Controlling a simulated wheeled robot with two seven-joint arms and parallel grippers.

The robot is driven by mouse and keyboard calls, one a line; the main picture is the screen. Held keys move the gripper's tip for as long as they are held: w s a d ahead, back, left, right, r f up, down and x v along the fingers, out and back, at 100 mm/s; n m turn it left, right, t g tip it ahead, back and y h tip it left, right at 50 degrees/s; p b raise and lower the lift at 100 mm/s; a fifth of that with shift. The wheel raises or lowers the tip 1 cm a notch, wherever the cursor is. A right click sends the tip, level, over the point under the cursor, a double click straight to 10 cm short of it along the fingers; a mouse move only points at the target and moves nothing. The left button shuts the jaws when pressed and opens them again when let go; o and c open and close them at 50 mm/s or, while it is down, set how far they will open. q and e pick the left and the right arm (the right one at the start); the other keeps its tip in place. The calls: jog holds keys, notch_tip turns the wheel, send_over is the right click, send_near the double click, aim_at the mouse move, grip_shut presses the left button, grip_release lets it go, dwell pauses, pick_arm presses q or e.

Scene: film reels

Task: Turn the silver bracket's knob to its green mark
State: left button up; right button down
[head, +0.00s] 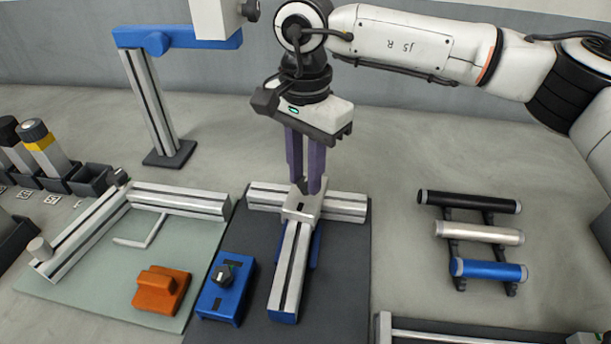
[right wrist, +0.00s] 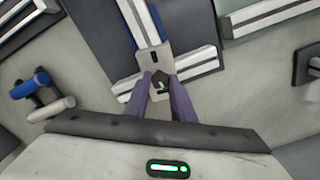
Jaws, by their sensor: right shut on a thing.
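The silver bracket (head: 302,207) is a small grey plate where two aluminium rails meet on a dark mat. It also shows in the right wrist view (right wrist: 153,59). My right gripper (head: 306,186) points straight down over it, and its purple fingers are shut on the bracket's dark knob (right wrist: 160,79). In the head view the fingers hide most of the knob. A light-coloured slot or mark shows beside the knob in the right wrist view. My left gripper is not in view.
A blue block with a black knob (head: 214,301) and an orange block (head: 160,290) stand to the left. A rack of black, silver and blue rollers (head: 477,233) stands right. A blue-armed post (head: 151,105) rises behind. Grey table is free between mat and rack.

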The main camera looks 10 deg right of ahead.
aim_at(305, 182)
jog(key=shift+m+b, duration=0.3)
jog(key=shift+m, duration=0.6)
jog(key=c, duration=1.5)
grip_release()
jog(key=shift+r, duration=0.1)
notch_tip(305, 182, up, 10)
jog(key=shift+r, duration=0.15)
